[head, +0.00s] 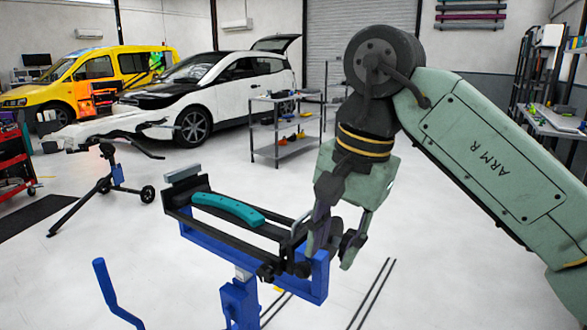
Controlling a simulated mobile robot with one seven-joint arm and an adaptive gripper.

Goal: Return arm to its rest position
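My arm (480,150), marked "ARM R", comes in from the right and bends down at the wrist. My gripper (332,252) points downward at the right end of a blue and black stand (240,258). Its two fingers look spread apart, with no object visible between them. In the picture the fingers overlap the stand's right end; I cannot tell whether they touch it. A curved teal piece (228,209) lies on the stand's black top, to the left of my gripper and apart from it.
A blue lever (112,292) rises at the front left. A wheeled black stand (108,180) is to the left. A grey shelf cart (285,132), a white car (230,80) and a yellow van (95,68) stand behind. Open white floor (440,270) lies below the arm.

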